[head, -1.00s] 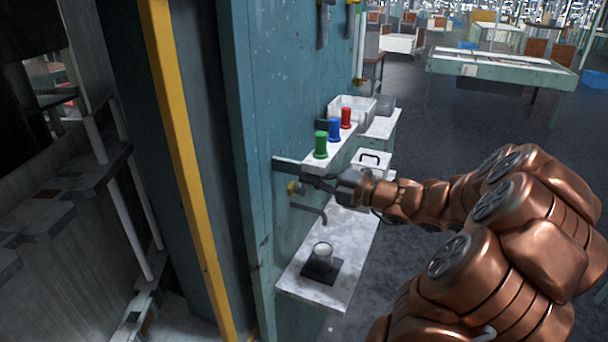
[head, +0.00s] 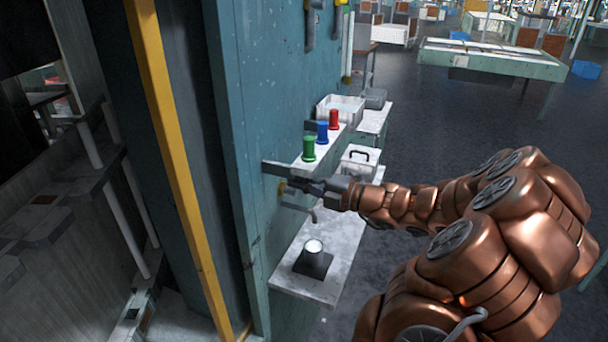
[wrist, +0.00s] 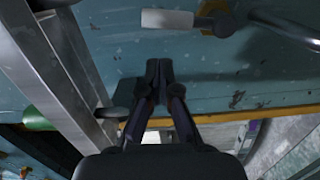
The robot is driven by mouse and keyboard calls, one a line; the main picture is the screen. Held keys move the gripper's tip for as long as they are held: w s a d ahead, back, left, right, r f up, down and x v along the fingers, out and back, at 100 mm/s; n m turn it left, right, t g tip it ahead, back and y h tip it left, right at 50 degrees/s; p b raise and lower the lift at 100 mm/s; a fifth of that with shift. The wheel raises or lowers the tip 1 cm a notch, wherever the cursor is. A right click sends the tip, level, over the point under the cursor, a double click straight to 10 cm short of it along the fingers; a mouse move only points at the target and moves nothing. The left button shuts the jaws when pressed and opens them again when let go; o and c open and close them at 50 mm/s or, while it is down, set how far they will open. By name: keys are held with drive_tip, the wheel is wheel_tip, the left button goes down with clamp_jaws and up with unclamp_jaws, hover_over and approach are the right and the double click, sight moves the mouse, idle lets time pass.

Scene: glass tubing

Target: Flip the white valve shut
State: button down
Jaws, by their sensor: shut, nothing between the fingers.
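In the head view a brass fitting (head: 283,188) and a grey spout (head: 300,208) show on the wall. The white lever cannot be made out there, and my gripper covers part of that spot. My gripper (head: 294,184) is shut and empty at the wall, just above the spout. In the wrist view its fingertips (wrist: 160,70) are together, with a visible gap to the lever in the picture.
A narrow shelf (head: 325,150) with green (head: 308,148), blue (head: 322,132) and red (head: 334,119) bottles sits just above my gripper. Below, a cup (head: 314,246) stands on a dark pad on a marble ledge (head: 338,240). The floor to the right is open.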

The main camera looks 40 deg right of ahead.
drive_tip(key=a+b+v, duration=0.1)
drive_tip(key=b+v, duration=0.1)
drive_tip(key=v, duration=0.8)
drive_tip(key=shift+s, duration=0.45)
drive_tip(key=shift+r, duration=0.15)
